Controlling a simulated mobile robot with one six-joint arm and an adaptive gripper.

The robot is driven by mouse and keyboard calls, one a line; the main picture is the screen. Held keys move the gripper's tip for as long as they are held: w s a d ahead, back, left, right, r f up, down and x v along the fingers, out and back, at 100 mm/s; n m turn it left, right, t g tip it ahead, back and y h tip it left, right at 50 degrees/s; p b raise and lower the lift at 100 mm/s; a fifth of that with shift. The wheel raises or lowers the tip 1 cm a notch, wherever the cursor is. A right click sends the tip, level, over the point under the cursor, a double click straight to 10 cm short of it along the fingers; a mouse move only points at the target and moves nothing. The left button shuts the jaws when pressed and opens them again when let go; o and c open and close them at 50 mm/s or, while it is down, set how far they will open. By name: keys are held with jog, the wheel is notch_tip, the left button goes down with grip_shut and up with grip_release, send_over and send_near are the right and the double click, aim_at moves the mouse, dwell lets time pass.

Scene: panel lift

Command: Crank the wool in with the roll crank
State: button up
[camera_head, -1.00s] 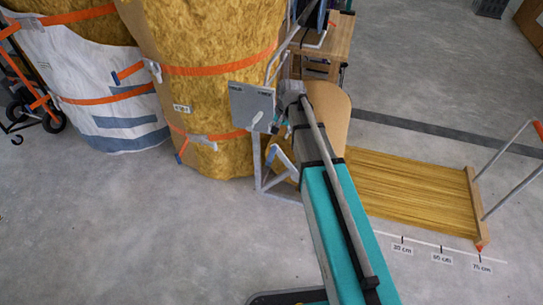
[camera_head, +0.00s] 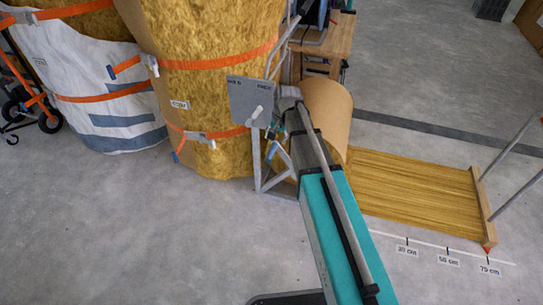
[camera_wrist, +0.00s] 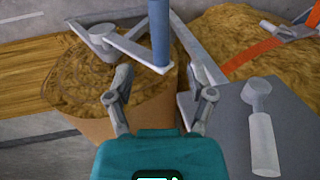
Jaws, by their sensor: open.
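The roll crank (camera_wrist: 125,46) shows in the wrist view as a pale grey arm with a round hub and a blue upright handle (camera_wrist: 159,35) at its end. My gripper (camera_wrist: 165,80) is open and empty. The handle stands between and just beyond its fingertips in the picture; I cannot tell whether they touch. The brown wool roll (camera_wrist: 70,70) lies behind the left finger. In the head view the wool sheet (camera_head: 415,188) stretches over the floor to a wooden end bar (camera_head: 483,208) near the 75 cm mark. My arm partly hides the crank there.
A grey plate (camera_head: 250,92) marked HOLD and FREE carries a pale lever (camera_wrist: 262,130), close right of my gripper in the wrist view. Tall strapped wool bales (camera_head: 215,90) stand at left. A wooden bench (camera_head: 325,45) stands behind. The front floor is clear.

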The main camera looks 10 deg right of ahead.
aim_at(272, 152)
jog(key=shift+w+a+f+b, duration=0.1)
jog(key=shift+a+f+b, duration=0.15)
jog(key=shift+f+b, duration=1.05)
jog(key=shift+w+a+f+b, duration=0.1)
jog(key=shift+a+f+b, duration=0.15)
jog(key=shift+f+b, duration=1.05)
jog(key=shift+w+a+f+b, duration=0.1)
jog(key=shift+a+f+b, duration=0.15)
jog(key=shift+f+b, duration=1.05)
jog(key=shift+f, duration=0.15)
jog(key=shift+c, duration=0.3)
grip_shut()
